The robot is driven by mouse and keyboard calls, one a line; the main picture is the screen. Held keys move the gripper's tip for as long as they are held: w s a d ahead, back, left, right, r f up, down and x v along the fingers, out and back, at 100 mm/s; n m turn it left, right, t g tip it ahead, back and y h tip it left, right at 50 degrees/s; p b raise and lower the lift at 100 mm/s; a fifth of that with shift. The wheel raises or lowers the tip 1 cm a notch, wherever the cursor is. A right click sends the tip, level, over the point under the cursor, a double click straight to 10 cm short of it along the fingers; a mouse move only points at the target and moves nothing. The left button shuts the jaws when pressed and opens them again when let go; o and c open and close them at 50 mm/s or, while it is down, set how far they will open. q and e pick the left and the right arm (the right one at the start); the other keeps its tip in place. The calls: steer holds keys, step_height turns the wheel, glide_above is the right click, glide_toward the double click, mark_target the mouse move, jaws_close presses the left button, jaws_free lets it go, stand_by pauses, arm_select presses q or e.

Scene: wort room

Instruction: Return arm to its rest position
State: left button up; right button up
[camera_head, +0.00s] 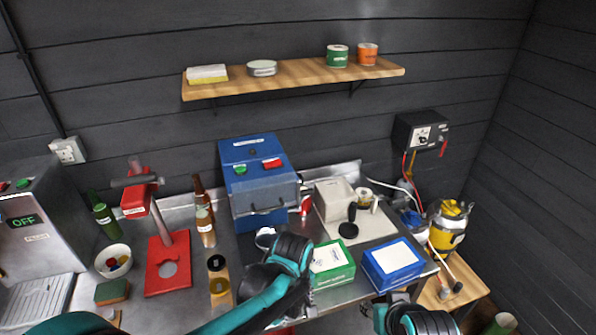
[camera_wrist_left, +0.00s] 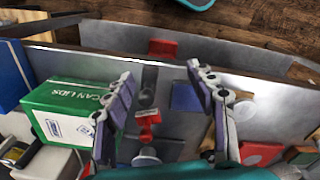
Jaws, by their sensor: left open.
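My left arm comes in from the lower left in the head view. Its gripper (camera_head: 305,298) hangs over the front edge of the steel bench (camera_head: 330,294), beside the green box (camera_head: 331,262). In the left wrist view my left gripper (camera_wrist_left: 160,78) has its two fingers spread wide, with nothing held between them.
A blue box (camera_head: 391,264) sits right of the green one. A wooden shelf (camera_head: 300,76) is above. Wooden floor (camera_wrist_left: 130,25) shows beyond the bench edge.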

arm_select(q)
steer(key=s+a+r+m+t+b, duration=0.1)
steer(key=s+a+m+t+b, duration=0.1)
steer(key=a, duration=0.6)
steer(key=s+a+r+m+t+b, duration=0.1)
steer(key=a+m+t+b, duration=0.3)
steer(key=a, duration=0.5)
steer(key=shift+s+a+r+m+t+b, duration=0.15)
steer(key=shift+s+r+m+t+b, duration=0.15)
steer(key=shift+s+m+b, duration=0.5)
